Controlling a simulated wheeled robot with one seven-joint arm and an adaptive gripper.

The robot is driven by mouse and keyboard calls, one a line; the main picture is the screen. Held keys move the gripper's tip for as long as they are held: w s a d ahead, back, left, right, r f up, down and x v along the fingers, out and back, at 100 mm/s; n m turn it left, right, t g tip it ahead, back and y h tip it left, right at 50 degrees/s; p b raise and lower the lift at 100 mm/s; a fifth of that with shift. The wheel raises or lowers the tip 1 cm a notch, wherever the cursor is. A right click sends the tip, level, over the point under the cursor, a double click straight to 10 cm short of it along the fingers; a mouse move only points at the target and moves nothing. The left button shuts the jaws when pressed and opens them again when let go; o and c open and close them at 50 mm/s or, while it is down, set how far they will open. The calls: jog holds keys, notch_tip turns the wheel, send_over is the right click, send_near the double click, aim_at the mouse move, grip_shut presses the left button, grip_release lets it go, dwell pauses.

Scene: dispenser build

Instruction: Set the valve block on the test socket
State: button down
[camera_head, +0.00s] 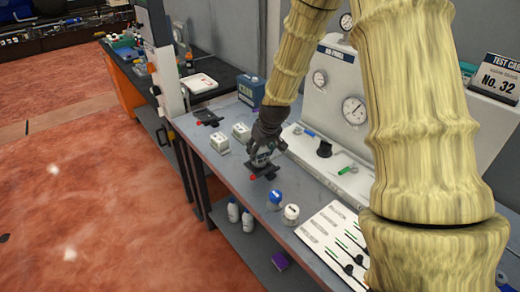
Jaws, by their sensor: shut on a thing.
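My gripper (262,157) points down over the front part of the grey bench, shut on a small block. Only pale and grey bits of the block show between the fingers, and I take it for the valve block. Directly below is a flat black fixture (265,172) with a red knob at its left, probably the test socket. The block looks very close to the fixture; I cannot tell whether they touch or whether the block is seated. A similar black fixture (208,117) with a red end lies further back on the bench.
Two pale blocks (219,139) stand left of my gripper. Blue-capped (275,197) and white-capped (291,211) jars stand to the front right, before a white tool board (335,240). A gauge panel (340,100) rises behind. A blue box (251,91) stands at the back.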

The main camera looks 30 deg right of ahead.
jog(key=shift+s+d, duration=0.15)
jog(key=shift+s, duration=0.05)
dwell(0.3)
jog(key=shift+f, duration=0.6)
dwell(0.4)
jog(key=c, duration=0.9)
grip_release()
jog(key=shift+p+v, duration=3.8)
jog(key=shift+v, duration=1.75)
